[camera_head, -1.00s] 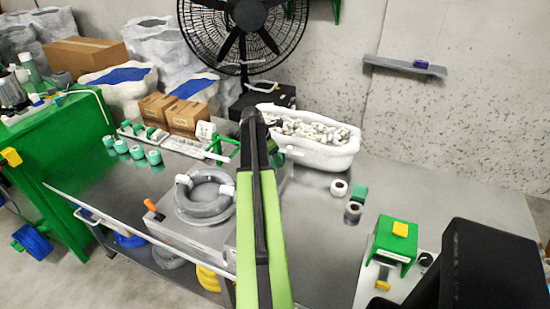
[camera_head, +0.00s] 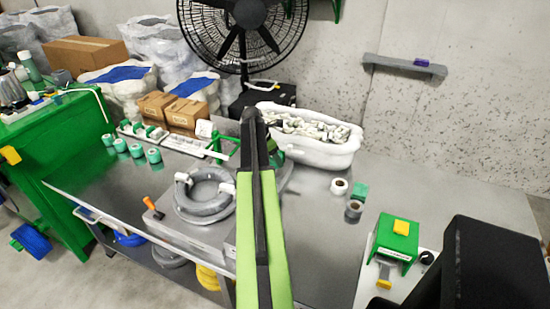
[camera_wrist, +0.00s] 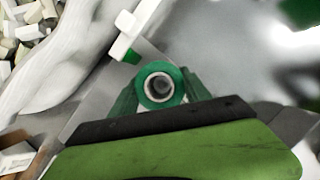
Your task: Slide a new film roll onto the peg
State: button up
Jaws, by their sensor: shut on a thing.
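My gripper (camera_wrist: 160,86) is shut on a green film roll (camera_wrist: 147,101) with a pale core. In the wrist view the roll's round end faces the camera, with a green finger on each side. A white bar with a green end (camera_wrist: 125,36) shows just beyond the roll; I cannot tell whether this is the peg. In the head view my arm hides most of the gripper and the held roll. A small green frame with a white rod (camera_head: 218,150) stands just left of my arm. Several green rolls (camera_head: 153,155) stand in a row at the left.
A white tub (camera_head: 325,152) of pale pieces stands behind my arm. A grey hose coil (camera_head: 205,205) lies left of it. The right rear of the metal table is clear.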

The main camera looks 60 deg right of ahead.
aim_at(275, 164)
jog(key=shift+f, duration=0.15)
jog(key=shift+f+b, duration=0.6)
jog(key=shift+b, duration=0.15)
jog(key=shift+f, duration=0.1)
jog(key=shift+f+b, duration=0.75)
jog(key=shift+b, duration=0.1)
jog(key=shift+f, duration=0.15)
jog(key=o, duration=1.8)
